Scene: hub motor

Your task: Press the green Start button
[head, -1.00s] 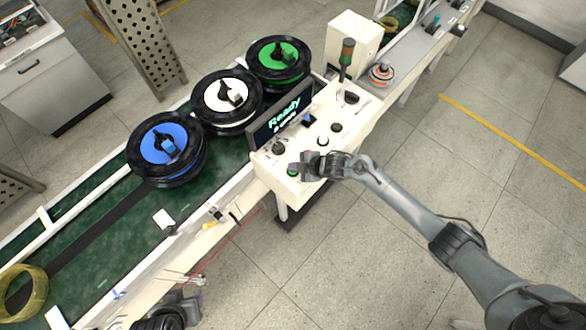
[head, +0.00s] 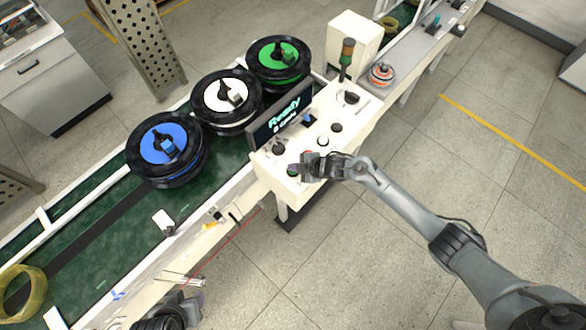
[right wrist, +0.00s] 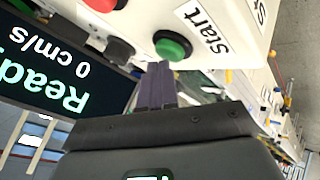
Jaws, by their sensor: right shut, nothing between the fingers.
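The green Start button (right wrist: 172,46) sits in a dark ring on the white control panel, beside a "Start" label, in the right wrist view. In the head view the green button (head: 292,171) shows small at the panel's near left corner. My right gripper (right wrist: 160,68) is shut and empty, its fingertips close below the button in the right wrist view; I cannot tell whether they touch it. In the head view the right gripper (head: 296,167) is over that corner of the panel. My left gripper (head: 198,290) is partly visible at the bottom; its fingers are unclear.
The display (head: 282,116) reads "Ready" and 0 cm/s. A red button (right wrist: 101,4) and a dark knob (right wrist: 119,50) are near the green one. Wheels with blue (head: 163,143), white (head: 226,94) and green (head: 279,57) centres stand on the conveyor (head: 110,215). Floor to the right is clear.

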